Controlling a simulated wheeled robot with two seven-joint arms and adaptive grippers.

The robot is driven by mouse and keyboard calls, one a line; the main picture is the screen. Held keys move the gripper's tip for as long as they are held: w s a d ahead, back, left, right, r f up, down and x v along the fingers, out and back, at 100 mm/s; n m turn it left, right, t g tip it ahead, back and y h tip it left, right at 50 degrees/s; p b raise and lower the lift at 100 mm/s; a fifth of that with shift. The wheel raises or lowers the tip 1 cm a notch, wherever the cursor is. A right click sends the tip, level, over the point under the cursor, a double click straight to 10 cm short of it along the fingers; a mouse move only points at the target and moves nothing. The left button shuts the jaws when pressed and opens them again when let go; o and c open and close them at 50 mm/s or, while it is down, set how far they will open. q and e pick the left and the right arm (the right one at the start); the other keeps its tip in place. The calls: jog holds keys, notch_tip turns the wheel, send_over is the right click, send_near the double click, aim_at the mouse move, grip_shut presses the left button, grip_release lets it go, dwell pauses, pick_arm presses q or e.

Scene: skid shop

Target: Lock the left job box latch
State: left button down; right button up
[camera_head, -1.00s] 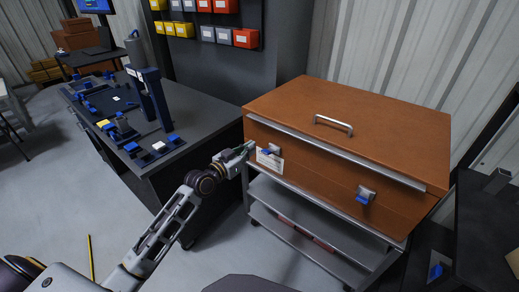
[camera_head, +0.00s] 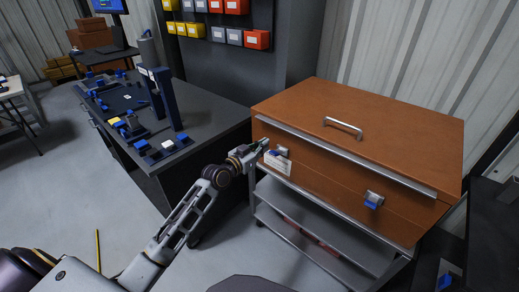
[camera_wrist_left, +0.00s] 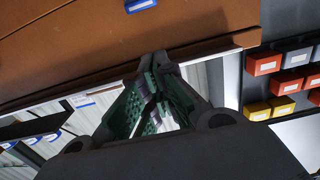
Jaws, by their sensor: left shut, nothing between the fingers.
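The brown job box (camera_head: 340,165) sits on a grey wheeled cart, its lid down. Its left latch (camera_head: 283,151) is a small metal piece with a blue tab, partly hidden by my left gripper (camera_head: 265,144). The gripper is shut and empty, its tips just left of the latch; I cannot tell whether they touch. The right latch (camera_head: 373,199) has a blue tab and stands clear. In the left wrist view, the green-padded fingertips (camera_wrist_left: 155,65) are together against the job box (camera_wrist_left: 190,25) edge. My right gripper is not in view.
A dark workbench (camera_head: 205,125) with blue fixtures stands left of the box. Coloured bins (camera_head: 258,40) hang on the back panel. A dark surface (camera_head: 490,215) stands at the right. The floor (camera_head: 60,195) at the left is mostly clear.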

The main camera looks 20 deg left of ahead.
pick_arm(q)
jog(key=w, duration=0.1)
send_over(272, 152)
jog(key=shift+w+d+f, duration=0.15)
jog(key=shift+w+d, duration=0.05)
jog(key=shift+s+f, duration=0.2)
jog(key=shift+f, duration=0.35)
jog(key=shift+s+a+f+b, duration=0.1)
jog(key=shift+s+f+b, duration=0.05)
jog(key=shift+f+b, duration=0.2)
jog(key=shift+s+a+f, duration=0.1)
jog(key=shift+s+f, duration=0.1)
jog(key=shift+f, duration=0.3)
jog(key=shift+s+a+f, duration=0.1)
jog(key=shift+s+f, duration=0.1)
jog(key=shift+f, duration=0.3)
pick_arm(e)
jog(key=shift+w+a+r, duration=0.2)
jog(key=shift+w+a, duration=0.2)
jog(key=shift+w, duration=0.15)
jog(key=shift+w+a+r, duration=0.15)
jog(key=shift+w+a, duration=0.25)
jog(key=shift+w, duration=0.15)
pick_arm(q)
jog(key=shift+b, duration=0.3)
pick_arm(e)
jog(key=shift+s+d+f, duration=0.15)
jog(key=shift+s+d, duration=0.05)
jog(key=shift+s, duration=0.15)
